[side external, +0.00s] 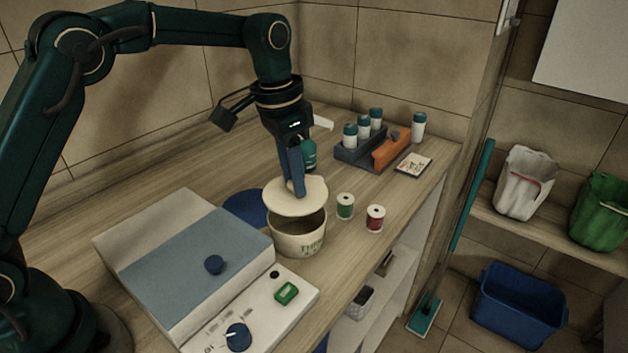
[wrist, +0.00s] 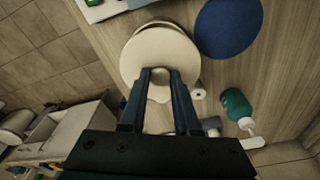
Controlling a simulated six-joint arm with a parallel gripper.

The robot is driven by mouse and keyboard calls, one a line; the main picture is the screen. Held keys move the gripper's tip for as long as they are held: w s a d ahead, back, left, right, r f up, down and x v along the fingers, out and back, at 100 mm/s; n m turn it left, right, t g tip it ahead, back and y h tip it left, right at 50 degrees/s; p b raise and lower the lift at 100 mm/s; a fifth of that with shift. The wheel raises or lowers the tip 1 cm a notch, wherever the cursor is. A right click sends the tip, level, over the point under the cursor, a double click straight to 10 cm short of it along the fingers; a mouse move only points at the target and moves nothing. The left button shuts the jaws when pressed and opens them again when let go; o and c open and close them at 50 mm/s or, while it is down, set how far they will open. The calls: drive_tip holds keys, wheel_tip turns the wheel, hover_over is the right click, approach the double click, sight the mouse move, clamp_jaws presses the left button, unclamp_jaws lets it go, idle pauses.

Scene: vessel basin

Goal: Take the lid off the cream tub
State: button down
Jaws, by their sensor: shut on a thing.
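The cream tub (side external: 298,240) stands on the wooden counter with green lettering on its side. Its dark inside shows below the lid. The round cream lid (side external: 282,202) is off the rim, a little above the tub and shifted slightly left, roughly level. My gripper (side external: 298,190) points down and is shut on the lid at its middle. In the wrist view the lid (wrist: 158,48) fills the space beyond my two fingers (wrist: 160,74) and hides most of the tub.
A blue disc (side external: 245,207) lies left of the tub. A green spool (side external: 345,206) and a red spool (side external: 375,218) stand close on its right. A grey-blue machine (side external: 190,255) is at front left. A rack of bottles (side external: 362,152) stands behind. A green pump bottle (wrist: 237,106) is near.

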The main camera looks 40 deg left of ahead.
drive_tip(key=s+a+r, duration=0.3)
drive_tip(key=a+r, duration=0.3)
drive_tip(key=a, duration=0.4)
drive_tip(key=s+d+n, duration=0.2)
drive_tip(key=s+n, duration=0.2)
drive_tip(key=s, duration=0.5)
drive_tip(key=w+a+m, duration=0.3)
drive_tip(key=w+m, duration=0.1)
drive_tip(key=w, duration=0.4)
drive_tip(key=shift+w+r, duration=0.15)
drive_tip(key=shift+r, duration=0.15)
drive_tip(key=shift+d, duration=0.15)
